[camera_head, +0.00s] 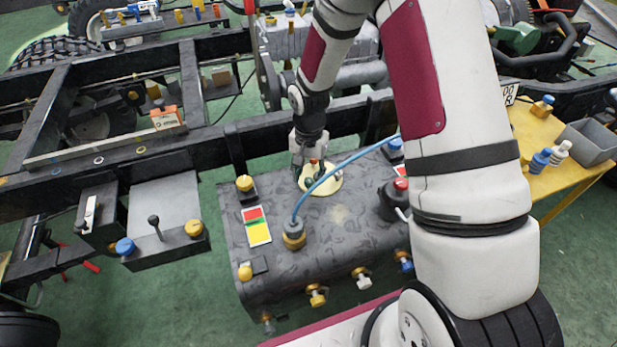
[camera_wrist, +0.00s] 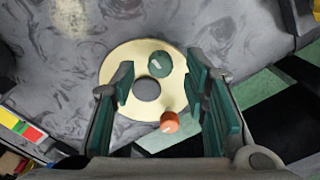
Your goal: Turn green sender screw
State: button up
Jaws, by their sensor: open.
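The green sender screw (camera_wrist: 160,64) is a dark green knob with a pale mark on top, on the round cream sender plate (camera_wrist: 119,62). The cream plate also shows on top of the dark tank in the head view (camera_head: 328,184). A grey round cap (camera_wrist: 146,89) and an orange screw (camera_wrist: 169,122) share the plate. My gripper (camera_wrist: 158,76) is open and empty above the plate. In the wrist view the green screw appears between the fingertips, nearer the right finger; I cannot tell the height gap. In the head view my gripper (camera_head: 314,158) points down over the plate and partly hides it.
The mottled grey tank (camera_head: 340,240) carries a blue hose (camera_head: 340,167) on a brass fitting (camera_head: 293,236), close beside the plate. A black frame rail (camera_head: 90,167) runs behind. A yellow table (camera_head: 535,135) with a grey bin (camera_head: 588,142) stands at the right.

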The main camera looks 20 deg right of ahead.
jog(key=shift+f, duration=0.9)
grip_shut()
